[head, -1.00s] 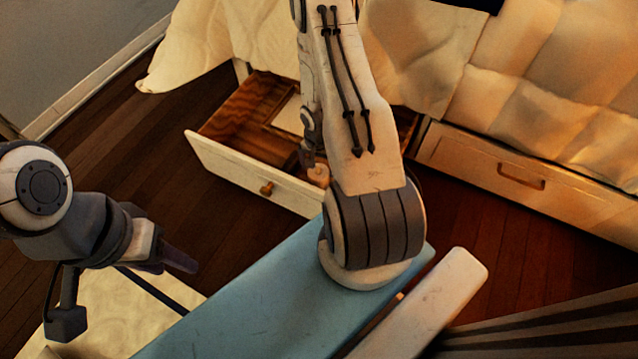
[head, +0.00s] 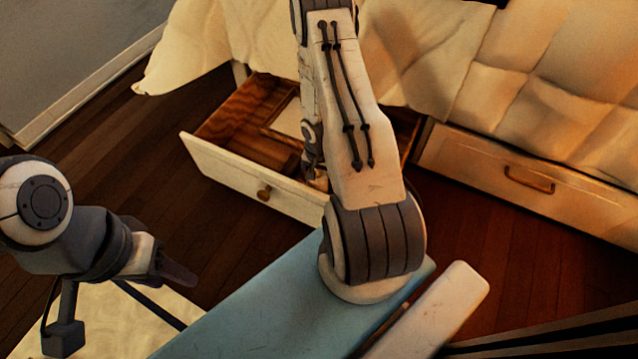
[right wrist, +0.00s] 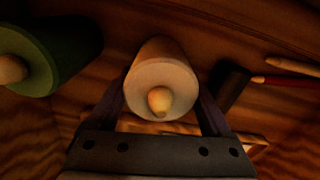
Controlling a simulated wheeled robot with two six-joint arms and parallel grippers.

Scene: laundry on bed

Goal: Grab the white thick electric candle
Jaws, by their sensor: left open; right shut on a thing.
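In the right wrist view, the white thick electric candle (right wrist: 160,91) stands between the two fingers of my right gripper (right wrist: 162,112). Its flame-shaped tip points toward the camera. The right gripper is shut on it, inside the wooden drawer. In the head view my right arm reaches into the open drawer (head: 250,183) and hides most of the candle and the right gripper. My left gripper (head: 172,268) is open and empty at the left, in front of the drawer and apart from it.
A thick green candle (right wrist: 62,52) lies left of the white one in the drawer. A dark object (right wrist: 231,88) and a red-handled item (right wrist: 288,80) lie to the right. A closed drawer (head: 480,170) is under the bed. Dark wooden floor (head: 120,150) is clear at left.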

